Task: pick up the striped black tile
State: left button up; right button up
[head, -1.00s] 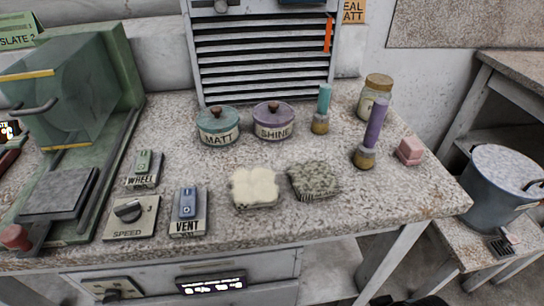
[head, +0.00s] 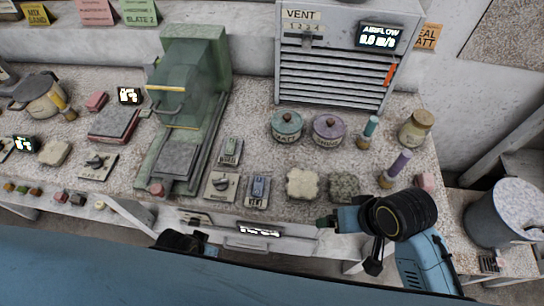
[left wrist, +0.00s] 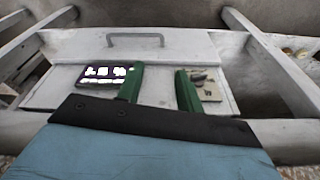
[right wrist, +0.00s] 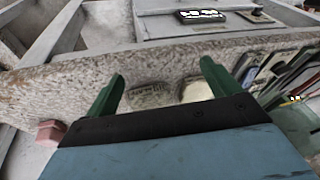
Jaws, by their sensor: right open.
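A small dark tile with pale stripes (head: 489,263) lies on the low grey stand at the far right, in front of the bucket. It shows only in the head view. My right gripper (head: 326,221) is open and empty at the bench's front edge, left of the tile and well apart from it. In the right wrist view its green fingers (right wrist: 160,85) are wide apart, with the bench edge beyond. My left gripper (left wrist: 160,88) is open and empty, facing the drawer front below the bench. The left gripper's fingers are not clear in the head view.
A grey bucket (head: 506,212) stands behind the tile. A purple-handled tool (head: 397,167) and a pink block (head: 426,182) are at the bench's right end.

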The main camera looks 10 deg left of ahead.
jog(key=w+a+r+g+p, duration=0.1)
jog(key=w+a+r+p, duration=0.2)
jog(key=w+r+p, duration=0.25)
notch_tip(320, 180, up, 4)
jog(key=m+g+h+p, duration=0.1)
jog(key=g+h+p, duration=0.1)
jog(key=h+p, duration=0.1)
send_over(344, 187)
jog(key=f, duration=0.4)
jog(key=f+b, duration=0.1)
jog(key=f, duration=0.2)
jog(key=shift+w+f, duration=0.1)
jog(key=shift+w, duration=0.15)
jog(key=shift+s+f, duration=0.2)
jog(key=shift+f, duration=2.45)
pick_arm(q)
jog(key=s+a+f, duration=0.1)
jog(key=s+f, duration=0.5)
jog(key=s, duration=0.3)
jog(key=s+a+f+g, duration=0.1)
jog(key=s+a+f, duration=0.1)
jog(key=s+f, duration=0.4)
jog(key=s, duration=0.3)
jog(key=shift+s+g, duration=0.3)
jog(key=shift+f, duration=0.1)
pick_arm(e)
jog(key=shift+c, duration=0.4)
jog(key=c, duration=1.2)
